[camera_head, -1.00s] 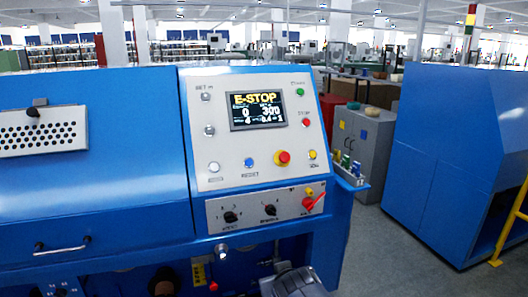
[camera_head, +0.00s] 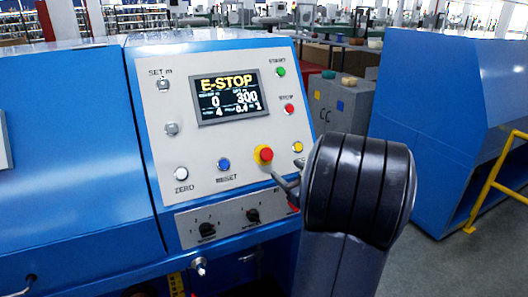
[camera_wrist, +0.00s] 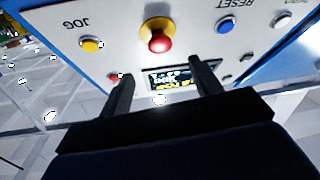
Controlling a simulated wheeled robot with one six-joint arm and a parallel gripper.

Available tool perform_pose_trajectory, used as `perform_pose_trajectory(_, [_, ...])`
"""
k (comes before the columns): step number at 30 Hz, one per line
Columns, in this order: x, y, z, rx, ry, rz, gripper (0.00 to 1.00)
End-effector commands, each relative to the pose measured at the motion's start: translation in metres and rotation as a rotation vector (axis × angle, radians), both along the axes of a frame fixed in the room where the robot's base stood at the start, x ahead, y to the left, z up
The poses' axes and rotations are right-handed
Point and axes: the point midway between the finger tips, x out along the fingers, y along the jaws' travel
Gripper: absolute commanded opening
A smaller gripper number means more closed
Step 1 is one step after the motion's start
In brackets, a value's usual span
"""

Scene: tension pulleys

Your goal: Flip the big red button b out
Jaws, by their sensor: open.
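The big red button (camera_head: 265,154) sits on a yellow collar on the sloped grey control panel (camera_head: 200,140). In the wrist view the red button (camera_wrist: 159,43) shows upside down near the top middle, just beyond and between the two finger lines. My gripper (camera_head: 284,178) is open and empty, just below and right of the button in the head view. In the wrist view my gripper (camera_wrist: 163,68) has its two dark fingers apart. I see no contact with the button. The panel's display (camera_head: 228,96) reads "E-STOP".
The yellow button (camera_head: 298,147), red STOP button (camera_head: 289,109), green START button (camera_head: 281,72) and blue RESET button (camera_head: 223,164) are near. Dark knobs (camera_head: 252,215) are on the lower strip. A blue cabinet (camera_head: 430,140) and yellow rail (camera_head: 490,185) stand at right.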

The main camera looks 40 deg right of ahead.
Motion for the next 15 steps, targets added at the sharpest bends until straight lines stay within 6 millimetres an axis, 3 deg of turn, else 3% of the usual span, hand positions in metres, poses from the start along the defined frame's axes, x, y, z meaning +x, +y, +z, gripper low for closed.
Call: perform_pose_trajectory(15, [0.088, -0.009, 0.001, 0.0, 0.0, 0.001, 0.61])
